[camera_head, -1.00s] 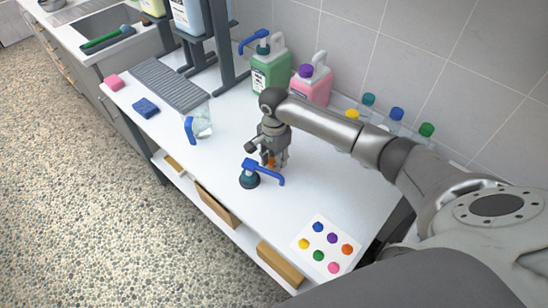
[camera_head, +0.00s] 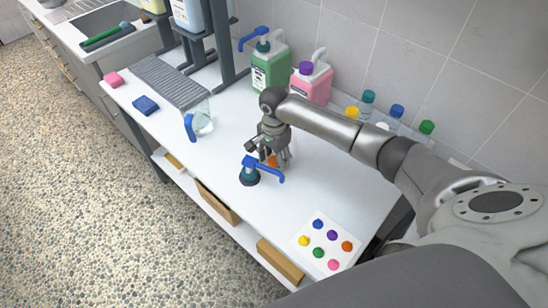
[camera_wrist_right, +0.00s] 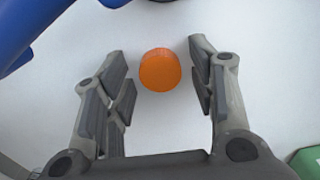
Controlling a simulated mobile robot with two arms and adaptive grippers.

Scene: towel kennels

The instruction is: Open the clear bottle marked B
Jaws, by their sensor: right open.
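My right gripper (camera_head: 278,160) is open over the white counter (camera_head: 215,160), fingers pointing down. In the right wrist view an orange round cap (camera_wrist_right: 160,70) lies between the spread fingers (camera_wrist_right: 160,80), a little ahead of them and touching neither. The cap also shows in part behind the fingers in the head view (camera_head: 272,160). I cannot tell whether a clear bottle is under it. Clear bottles with yellow, teal, blue and green caps (camera_head: 397,115) stand at the back right. No letter B is readable. My left gripper is out of view.
A clear jug with a blue handle (camera_head: 203,122) is to the left. Green (camera_head: 270,68) and pink (camera_head: 312,85) canisters stand behind. A card with coloured dots (camera_head: 325,243) lies at the front right.

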